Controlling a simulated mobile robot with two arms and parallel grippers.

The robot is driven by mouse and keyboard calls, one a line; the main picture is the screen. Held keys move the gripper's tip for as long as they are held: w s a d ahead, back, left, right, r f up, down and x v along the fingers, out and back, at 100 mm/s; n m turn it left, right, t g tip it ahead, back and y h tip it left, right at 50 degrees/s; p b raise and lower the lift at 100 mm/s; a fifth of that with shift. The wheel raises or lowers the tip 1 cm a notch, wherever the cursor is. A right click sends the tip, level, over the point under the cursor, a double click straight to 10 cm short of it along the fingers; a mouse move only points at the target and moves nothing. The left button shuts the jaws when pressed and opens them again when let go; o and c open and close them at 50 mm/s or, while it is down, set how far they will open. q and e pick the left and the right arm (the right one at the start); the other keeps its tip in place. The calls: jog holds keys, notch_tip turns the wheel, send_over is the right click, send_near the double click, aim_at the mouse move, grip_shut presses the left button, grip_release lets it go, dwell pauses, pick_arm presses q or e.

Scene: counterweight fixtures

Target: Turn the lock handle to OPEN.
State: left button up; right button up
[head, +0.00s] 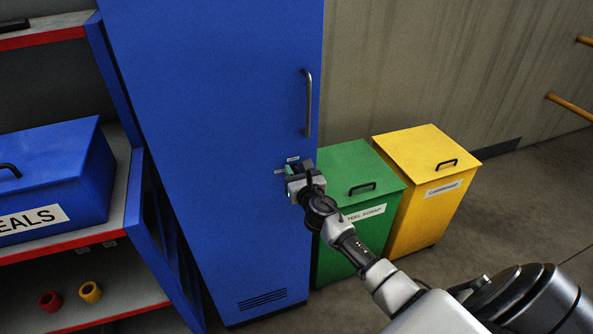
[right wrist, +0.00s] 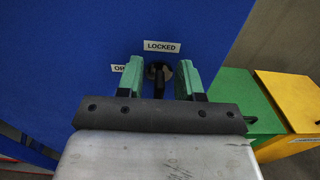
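The blue cabinet door (head: 225,120) is shut and has a lock at its right edge. In the right wrist view the dark lock handle (right wrist: 159,82) stands about vertical on a round plate. A LOCKED label (right wrist: 161,46) sits above it. A second label (right wrist: 118,68), which seems to read OPEN, is to its left, partly hidden by a finger. My right gripper (right wrist: 159,80) is open, its green-padded fingers on either side of the handle with a gap showing on both sides. In the head view my right gripper (head: 295,172) covers the lock. My left gripper is not in view.
A long vertical door handle (head: 308,103) is above the lock. A green bin (head: 358,168) and a yellow bin (head: 425,160) stand right of the cabinet. Shelves with a blue SEALS box (head: 55,170) and red and yellow cups (head: 90,292) are at left.

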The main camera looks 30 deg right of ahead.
jog(key=shift+w, duration=0.1)
grip_shut()
dwell(0.4)
jog(key=m, duration=0.3)
jog(key=m+b, duration=0.1)
jog(key=shift+d+f+m, duration=0.1)
jog(key=shift+d+m, duration=0.15)
jog(key=shift+m, duration=0.05)
jog(key=m, duration=0.2)
jog(key=m+b, duration=0.1)
jog(key=m, duration=0.1)
jog(key=shift+d+f+m, duration=0.15)
jog(key=shift+d+m, duration=0.05)
jog(key=shift+m, duration=0.1)
jog(key=m+b, duration=0.1)
jog(key=m, duration=0.3)
jog(key=shift+d+f, duration=0.1)
jog(key=shift+f, duration=0.1)
jog(key=shift+f+m, duration=0.2)
jog(key=shift+m, duration=2.1)
